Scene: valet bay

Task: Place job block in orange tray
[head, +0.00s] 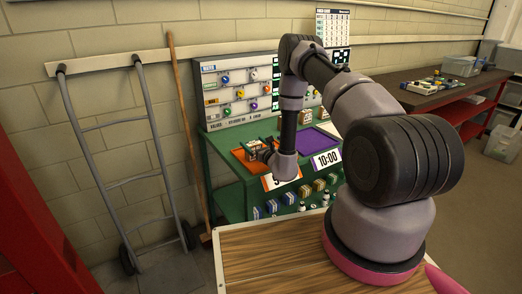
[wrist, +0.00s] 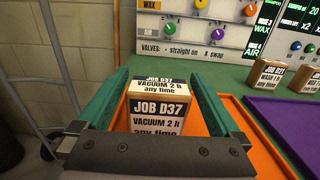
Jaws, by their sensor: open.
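The job block marked JOB D37 (wrist: 155,115) is a brown box with white labels. It stands upright over the orange tray (wrist: 115,122), between the two green fingers of my gripper (wrist: 160,76). The fingers are open, one on each side of the block; a gap shows on the right side. The block's base is hidden behind the gripper body, so its contact with the tray floor cannot be seen. In the head view my gripper (head: 262,151) is low over the orange tray (head: 238,161) at the left of the green bench.
A purple tray (wrist: 291,128) lies right of the orange one. Two more job blocks stand behind it on the green bench, one marked JOB D21 (wrist: 266,76). A valve panel (head: 235,90) rises at the back. A hand truck (head: 118,160) and a broom (head: 183,110) lean left.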

